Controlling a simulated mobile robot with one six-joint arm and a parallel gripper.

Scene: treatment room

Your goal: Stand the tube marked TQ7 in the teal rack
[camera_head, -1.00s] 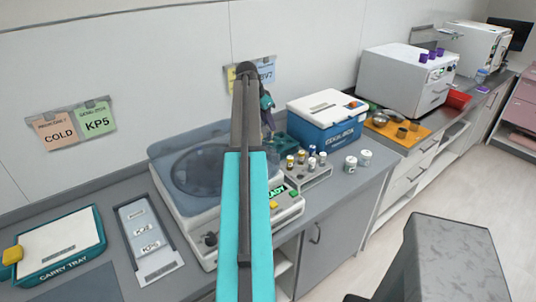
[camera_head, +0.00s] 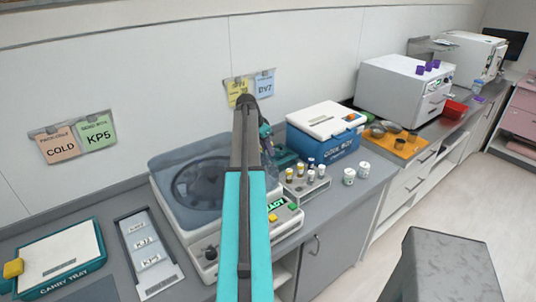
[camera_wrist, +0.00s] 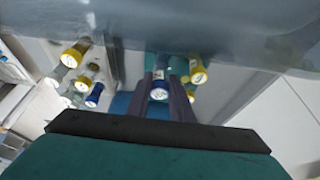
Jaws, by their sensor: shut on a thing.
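My gripper (camera_wrist: 166,88) is shut on a blue-capped tube (camera_wrist: 159,91) in the wrist view, with one finger on each side of it. No TQ7 marking can be read on it. A yellow-capped tube (camera_wrist: 197,74) stands close to the right of the held tube. The teal rack (camera_head: 285,158) shows in the head view behind my arm, partly hidden, between the centrifuge and the cool box. My gripper's end (camera_head: 265,136) is partly hidden by my arm there, close above the rack. I cannot tell whether the held tube is inside a rack hole.
A grey rack (camera_head: 308,192) with several capped tubes stands right of my arm. The centrifuge (camera_head: 190,185) with a clear lid is at left. A carry tray (camera_head: 62,250) lies far left.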

